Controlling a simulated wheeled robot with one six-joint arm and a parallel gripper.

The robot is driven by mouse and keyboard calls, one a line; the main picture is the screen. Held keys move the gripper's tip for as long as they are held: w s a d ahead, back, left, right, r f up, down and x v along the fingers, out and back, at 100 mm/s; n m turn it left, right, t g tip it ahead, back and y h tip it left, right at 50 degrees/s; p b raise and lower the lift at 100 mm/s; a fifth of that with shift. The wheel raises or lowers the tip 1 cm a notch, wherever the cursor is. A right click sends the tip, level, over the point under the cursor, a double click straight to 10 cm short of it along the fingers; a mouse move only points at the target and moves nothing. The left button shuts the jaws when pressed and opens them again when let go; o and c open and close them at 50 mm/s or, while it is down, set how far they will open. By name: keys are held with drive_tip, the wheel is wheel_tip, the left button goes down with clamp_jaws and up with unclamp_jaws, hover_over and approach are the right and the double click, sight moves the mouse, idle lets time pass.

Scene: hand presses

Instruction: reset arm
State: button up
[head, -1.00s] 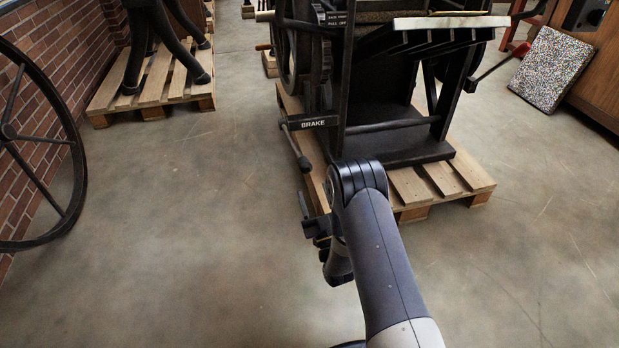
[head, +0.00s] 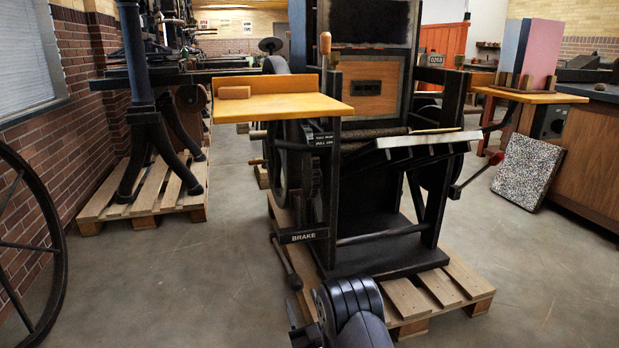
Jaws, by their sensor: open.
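My arm (head: 352,312) rises from the bottom edge in the head view, its dark rounded joint in front of the press's pallet. My gripper (head: 304,334) shows only in part at the bottom edge, just left of that joint, as a dark block with a thin finger. It is open; nothing shows held in it. Its lower part is cut off by the frame, and the arm hides some of it.
A black hand press (head: 385,255) with a BRAKE label stands on a wooden pallet (head: 455,287) close ahead. A lever (head: 288,264) sticks out at its left. A big wheel (head: 60,262) stands at far left. Bare floor (head: 170,290) lies left of the pallet.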

sight(294, 276)
drive_tip(key=b+x, duration=0.1)
drive_tip(key=x, duration=0.6)
drive_tip(key=shift+w+r, duration=0.1)
drive_tip(key=shift+r, duration=0.15)
drive_tip(key=shift+r, duration=0.15)
